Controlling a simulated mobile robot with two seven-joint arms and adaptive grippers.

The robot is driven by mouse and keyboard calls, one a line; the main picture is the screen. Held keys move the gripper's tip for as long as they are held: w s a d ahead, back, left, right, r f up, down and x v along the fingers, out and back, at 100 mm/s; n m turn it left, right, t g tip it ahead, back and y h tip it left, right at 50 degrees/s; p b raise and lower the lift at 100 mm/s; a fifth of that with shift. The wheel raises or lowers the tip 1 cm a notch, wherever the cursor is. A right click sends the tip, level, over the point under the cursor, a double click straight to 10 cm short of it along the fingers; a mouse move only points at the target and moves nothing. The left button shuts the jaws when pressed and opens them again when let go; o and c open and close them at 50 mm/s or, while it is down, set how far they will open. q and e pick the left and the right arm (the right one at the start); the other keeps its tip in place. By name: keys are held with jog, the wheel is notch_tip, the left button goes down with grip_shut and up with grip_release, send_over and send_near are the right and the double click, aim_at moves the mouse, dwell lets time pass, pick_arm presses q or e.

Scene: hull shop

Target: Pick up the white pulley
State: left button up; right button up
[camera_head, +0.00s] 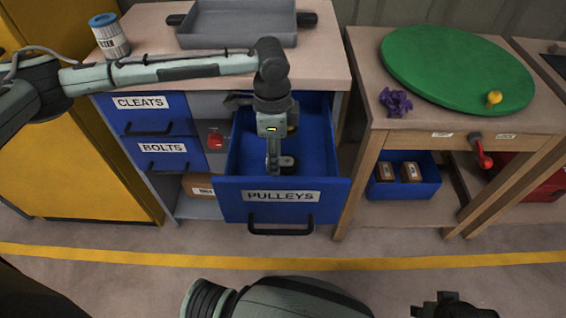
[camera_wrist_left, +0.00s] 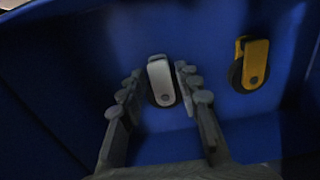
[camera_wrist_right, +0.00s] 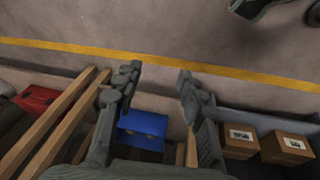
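The white pulley (camera_wrist_left: 160,80), a pale strap over a dark wheel, sits in the blue drawer labelled PULLEYS (camera_head: 330,194), which is pulled open. My left gripper (camera_head: 274,168) reaches down into this drawer. In the left wrist view its fingers (camera_wrist_left: 155,92) are spread, one on each side of the white pulley, with narrow gaps; contact is not clear. A yellow pulley (camera_wrist_left: 254,64) lies to the right in the same drawer, outside the fingers. My right gripper (camera_wrist_right: 158,85) is open and empty, away from the drawer.
The blue drawer walls stand close around my left gripper. A grey tray (camera_head: 240,36) and a white-and-blue can (camera_head: 110,38) are on the bench above. The floor in front is clear.

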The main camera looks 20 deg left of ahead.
pick_arm(q)
grip_shut()
